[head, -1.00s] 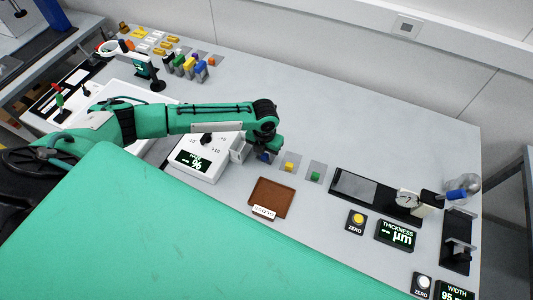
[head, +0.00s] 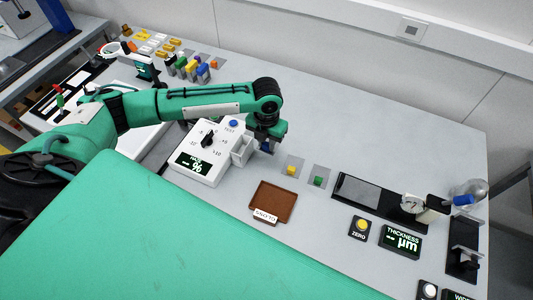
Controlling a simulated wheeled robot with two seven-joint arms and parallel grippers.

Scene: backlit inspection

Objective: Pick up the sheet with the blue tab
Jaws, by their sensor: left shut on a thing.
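My left gripper (head: 266,147) hangs below the green wrist, just right of the white haze meter (head: 211,150). It is shut on the blue tab (head: 265,146), which is partly hidden by the fingers. The sheet belonging to that tab is hardly visible behind the gripper. To the right, a clear sheet with a yellow tab (head: 291,170) and a clear sheet with a green tab (head: 318,181) lie flat on the bench. My right gripper is not in view.
A brown tray (head: 275,197) with a label lies in front of the sheets. The thickness gauge (head: 412,205), its display (head: 401,240) and a ZERO button (head: 361,227) stand to the right.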

